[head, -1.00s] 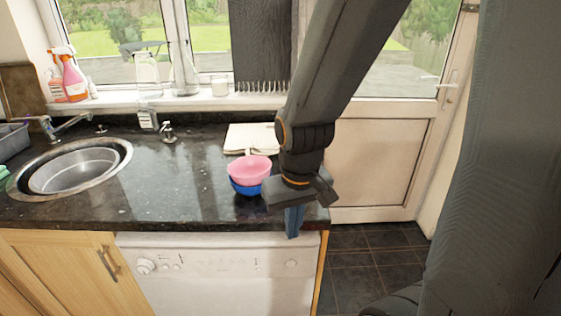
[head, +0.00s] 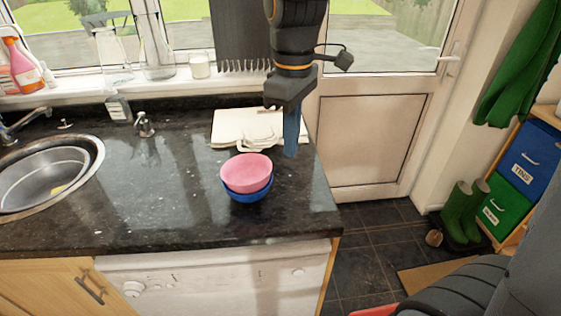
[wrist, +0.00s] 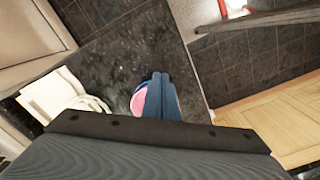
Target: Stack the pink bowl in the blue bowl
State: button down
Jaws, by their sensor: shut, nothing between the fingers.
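The pink bowl (head: 246,172) sits inside the blue bowl (head: 250,195) on the dark granite worktop, upright and slightly tilted. Only the lower side and part of the rim of the blue bowl show beneath it. My gripper (head: 291,150) is shut and empty, with its blue fingers pointing down above the worktop, to the right of and apart from the bowls in the head view. In the wrist view the fingers (wrist: 162,82) are together and partly hide the pink bowl (wrist: 138,100), with a sliver of the blue bowl's rim beside it.
A folded cream cloth or board (head: 230,127) lies behind the bowls. A round sink (head: 45,178) is at the left. A soap dispenser (head: 143,125) stands near the sill. The worktop (head: 160,205) between sink and bowls is clear; its right edge is close to my gripper.

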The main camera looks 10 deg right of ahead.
jog(key=w+a+f+p, duration=0.2)
jog(key=a+f+p, duration=0.1)
jog(key=f, duration=0.6)
jog(key=shift+w+f+p, duration=0.15)
jog(key=shift+f+p, duration=0.15)
jog(key=shift+f, duration=0.1)
jog(key=shift+a, duration=0.1)
